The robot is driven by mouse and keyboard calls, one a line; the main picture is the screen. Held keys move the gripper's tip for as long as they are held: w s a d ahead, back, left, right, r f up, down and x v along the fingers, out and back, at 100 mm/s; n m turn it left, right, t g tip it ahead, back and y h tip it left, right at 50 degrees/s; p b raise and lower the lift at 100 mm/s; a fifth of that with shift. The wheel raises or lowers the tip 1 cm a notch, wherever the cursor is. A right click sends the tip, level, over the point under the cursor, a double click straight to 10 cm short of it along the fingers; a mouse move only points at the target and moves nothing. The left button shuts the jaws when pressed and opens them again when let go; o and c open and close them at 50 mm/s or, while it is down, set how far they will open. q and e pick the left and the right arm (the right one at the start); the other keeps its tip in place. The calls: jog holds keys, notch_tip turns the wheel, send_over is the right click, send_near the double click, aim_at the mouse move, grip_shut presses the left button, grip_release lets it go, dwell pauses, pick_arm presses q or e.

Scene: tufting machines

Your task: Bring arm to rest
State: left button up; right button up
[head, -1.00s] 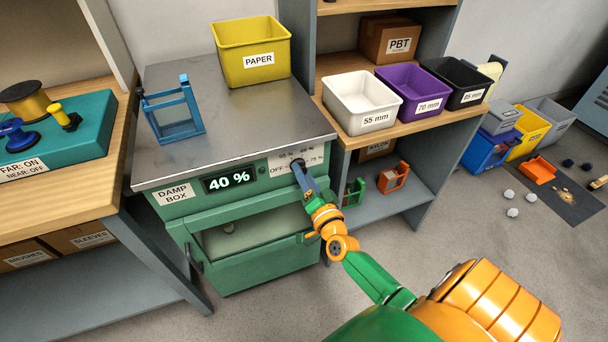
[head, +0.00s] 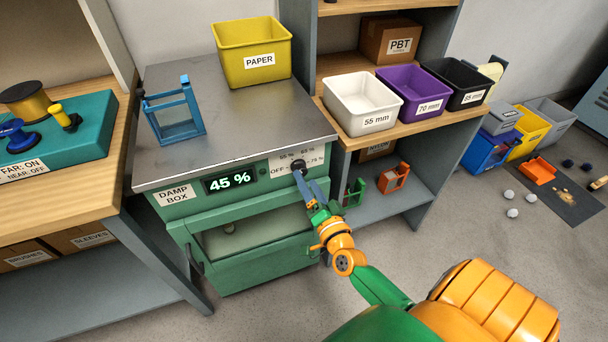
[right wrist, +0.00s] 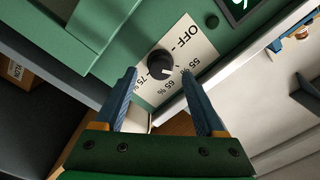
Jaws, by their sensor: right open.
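My right arm reaches from the bottom right of the head view to the front of the green damp box (head: 257,258). Its right gripper (head: 304,182) is open in front of the black dial knob (head: 298,166). In the right wrist view the two blue fingers of the right gripper (right wrist: 165,80) stand apart, with the black knob (right wrist: 160,64) beyond and between their tips, not gripped. The knob's plate (right wrist: 185,55) reads OFF, 55 %, 65 % and 75 %. The display (head: 229,181) shows 45 %. My left gripper is not in view.
A yellow PAPER bin (head: 252,52) and a blue frame (head: 173,112) stand on the box's metal top. White (head: 361,102), purple (head: 420,90) and black bins (head: 456,82) stand on the right shelf. A wooden bench (head: 60,205) is at left. Grey floor is free below the box.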

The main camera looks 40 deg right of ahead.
jog(key=v, duration=0.4)
jog(key=s+a+f+n+g+y+p, duration=0.1)
jog(key=s+a+f+n+g+p, duration=0.2)
jog(key=f, duration=0.4)
jog(key=s+a+f+n+g+y+p, duration=0.1)
jog(key=s+a+f+n+g+y, duration=0.15)
jog(key=s+f, duration=0.4)
jog(key=s+a+f+n+g+y+p, duration=0.1)
jog(key=s+a+f+n+g, duration=0.2)
jog(key=f, duration=0.4)
jog(key=s+f+n+g+p, duration=0.1)
jog(key=s+f+n+g, duration=0.2)
jog(key=s, duration=0.6)
jog(key=s+f+n+g+p, duration=0.1)
jog(key=s+f+n+g, duration=0.2)
jog(key=s, duration=0.7)
jog(key=shift+a+f+n+g, duration=0.15)
jog(key=shift+f+n+g, duration=0.3)
jog(key=shift+g, duration=0.7)
jog(key=shift+s+h, duration=0.1)
jog(key=shift+h, duration=0.15)
